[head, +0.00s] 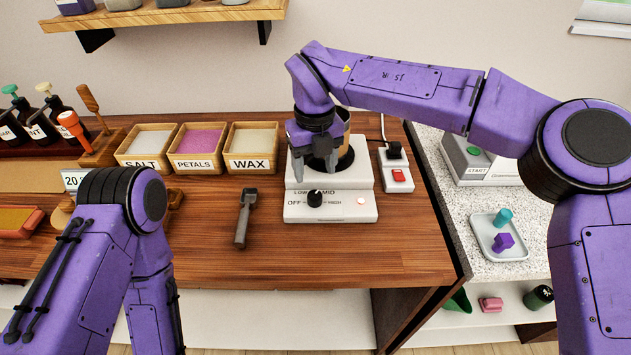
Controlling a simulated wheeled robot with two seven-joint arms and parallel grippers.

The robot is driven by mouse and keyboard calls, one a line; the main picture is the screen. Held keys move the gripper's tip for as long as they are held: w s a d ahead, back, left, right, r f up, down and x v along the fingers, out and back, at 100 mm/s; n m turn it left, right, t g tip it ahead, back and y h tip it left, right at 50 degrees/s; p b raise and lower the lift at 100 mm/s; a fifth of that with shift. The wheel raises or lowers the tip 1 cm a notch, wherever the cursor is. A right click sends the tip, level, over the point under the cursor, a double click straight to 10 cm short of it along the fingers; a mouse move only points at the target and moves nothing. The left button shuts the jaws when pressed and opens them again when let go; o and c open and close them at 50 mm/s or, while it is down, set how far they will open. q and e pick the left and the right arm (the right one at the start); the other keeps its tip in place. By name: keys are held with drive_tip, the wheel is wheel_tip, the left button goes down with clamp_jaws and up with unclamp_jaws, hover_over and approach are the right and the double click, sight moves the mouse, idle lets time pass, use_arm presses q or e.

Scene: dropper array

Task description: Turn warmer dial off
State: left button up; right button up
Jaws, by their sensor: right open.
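The white warmer (345,212) stands on the wooden counter. Its black dial (315,199) is on the sloped front panel, with the labels OFF, LOW, MID and HIGH around it. I cannot tell exactly where the dial points. A small pinkish light (361,201) shows on the panel's right. My right gripper (315,166) is open and empty, its fingers pointing down above and behind the dial, apart from it. The gripper partly hides a container (346,158) on the warmer's top. My left arm is at the left; its gripper is out of view.
A power strip with a red switch (399,176) is right of the warmer. Left are the wax box (251,163), petals box (199,164) and salt box (146,162). A dark-handled tool (244,217) lies before them. The counter front is clear.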

sight(315, 194)
drive_tip(key=f, duration=0.1)
drive_tip(key=s+f, duration=0.1)
drive_tip(key=f, duration=0.1)
drive_tip(key=shift+f+p, duration=0.25)
drive_tip(key=shift+p, duration=0.1)
drive_tip(key=f, duration=0.2)
drive_tip(key=w+f, duration=0.1)
drive_tip(key=f, duration=0.1)
drive_tip(key=shift+w, duration=0.2)
drive_tip(key=shift+s+f, duration=0.1)
drive_tip(key=shift+s, duration=0.25)
drive_tip(key=shift+w, duration=0.1)
drive_tip(key=c, duration=1)
